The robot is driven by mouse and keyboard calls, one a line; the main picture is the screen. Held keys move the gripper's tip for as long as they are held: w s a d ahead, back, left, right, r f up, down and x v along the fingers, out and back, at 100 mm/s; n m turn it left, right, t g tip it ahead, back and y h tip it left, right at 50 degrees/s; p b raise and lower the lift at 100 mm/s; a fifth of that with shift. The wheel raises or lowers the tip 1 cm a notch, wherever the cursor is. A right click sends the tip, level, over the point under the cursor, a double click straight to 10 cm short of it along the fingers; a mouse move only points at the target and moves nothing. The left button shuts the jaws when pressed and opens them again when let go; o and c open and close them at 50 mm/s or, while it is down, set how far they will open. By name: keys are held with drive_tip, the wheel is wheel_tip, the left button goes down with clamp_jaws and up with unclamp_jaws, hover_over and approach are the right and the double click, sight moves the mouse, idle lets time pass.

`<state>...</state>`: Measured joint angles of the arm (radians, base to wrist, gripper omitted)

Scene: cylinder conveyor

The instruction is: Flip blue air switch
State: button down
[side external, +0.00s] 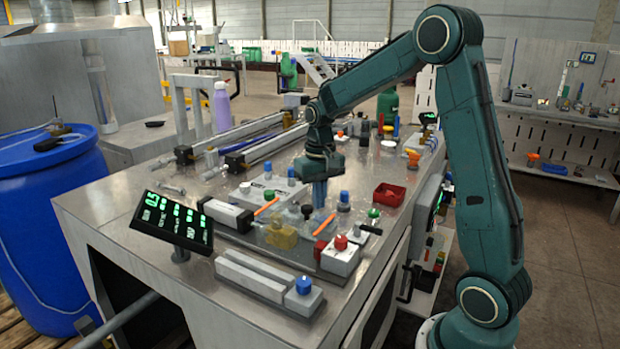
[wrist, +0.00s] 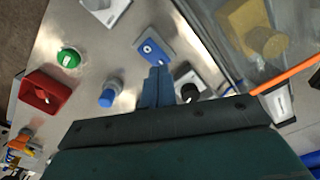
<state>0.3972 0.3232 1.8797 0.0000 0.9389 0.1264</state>
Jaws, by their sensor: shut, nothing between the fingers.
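A small blue plate (wrist: 152,51) with a pale marking or lever on it lies just beyond my fingertips in the wrist view. It looks like the blue air switch, but its lever position is too small to tell. I cannot pick it out in the side view. My gripper (wrist: 158,75) is shut and empty, pointing down over the bench; it also shows in the side view (side external: 320,194). Whether the fingertips touch the plate cannot be told. A round blue knob (wrist: 107,97) stands left of the fingers; in the side view this knob (side external: 343,201) is right of them.
A red tray (side external: 389,195) and a green button (side external: 374,213) lie right of my gripper. A yellow block (side external: 282,236), orange rod (side external: 323,223) and black knob (wrist: 187,91) are close by. A white box with a red knob (side external: 341,243) stands nearer the front edge.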

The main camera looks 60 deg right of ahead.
drive_tip(key=shift+r, duration=2.2)
drive_tip(key=s+a+r+n+t, duration=0.3)
drive_tip(key=s+a+r, duration=0.45)
drive_tip(key=a, duration=0.25)
drive_tip(key=s+a+f+n+t, duration=0.1)
drive_tip(key=s+a, duration=0.5)
drive_tip(key=s, duration=0.6)
drive_tip(key=shift+s+n+t, duration=0.35)
drive_tip(key=shift+n+t, duration=0.45)
drive_tip(key=shift+n, duration=0.2)
